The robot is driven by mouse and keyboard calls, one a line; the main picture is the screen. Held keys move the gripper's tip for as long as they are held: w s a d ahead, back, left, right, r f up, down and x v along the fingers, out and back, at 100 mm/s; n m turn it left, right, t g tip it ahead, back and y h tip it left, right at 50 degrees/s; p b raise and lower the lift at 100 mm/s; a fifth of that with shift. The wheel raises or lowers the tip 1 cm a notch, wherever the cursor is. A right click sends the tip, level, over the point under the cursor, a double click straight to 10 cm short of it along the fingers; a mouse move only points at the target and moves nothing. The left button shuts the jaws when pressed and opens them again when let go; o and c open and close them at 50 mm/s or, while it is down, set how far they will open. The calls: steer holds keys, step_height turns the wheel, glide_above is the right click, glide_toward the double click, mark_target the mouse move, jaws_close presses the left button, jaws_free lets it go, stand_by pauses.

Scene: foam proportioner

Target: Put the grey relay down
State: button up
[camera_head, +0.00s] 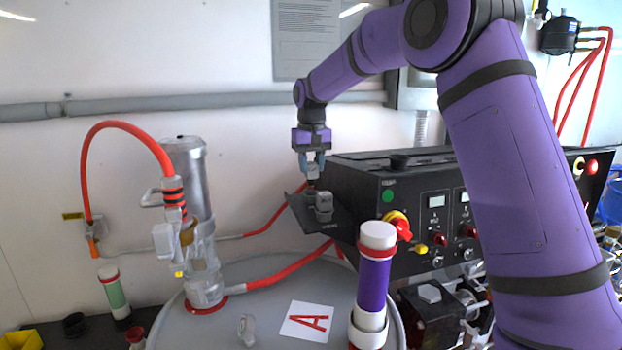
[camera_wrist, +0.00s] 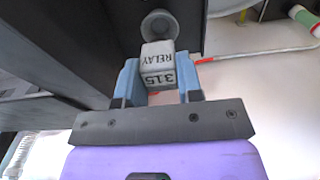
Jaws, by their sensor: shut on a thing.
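The grey relay (camera_wrist: 158,62) is a small block marked "RELAY" and "315" in the wrist view. My gripper (camera_wrist: 158,82) is shut on it, with one blue finger on each side. In the head view my gripper (camera_head: 313,163) points down above a dark plate (camera_head: 318,222) at the left end of the black control box. The relay (camera_head: 312,173) shows small between the fingertips there, and its underside is hard to make out. A grey round-topped part (camera_head: 323,203) stands on the plate just below the gripper. I cannot tell whether the relay touches anything beneath it.
The black control box (camera_head: 400,205) with knobs and displays stands right of the gripper. A purple cylinder with white ends (camera_head: 373,280) stands upright there. A clear and metal fitting (camera_head: 195,235) stands left.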

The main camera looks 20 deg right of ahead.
mark_target(311, 177)
steer(key=shift+f, duration=1.8)
steer(key=shift+f, duration=0.15)
steer(key=o, duration=0.9)
steer(key=shift+f, duration=0.1)
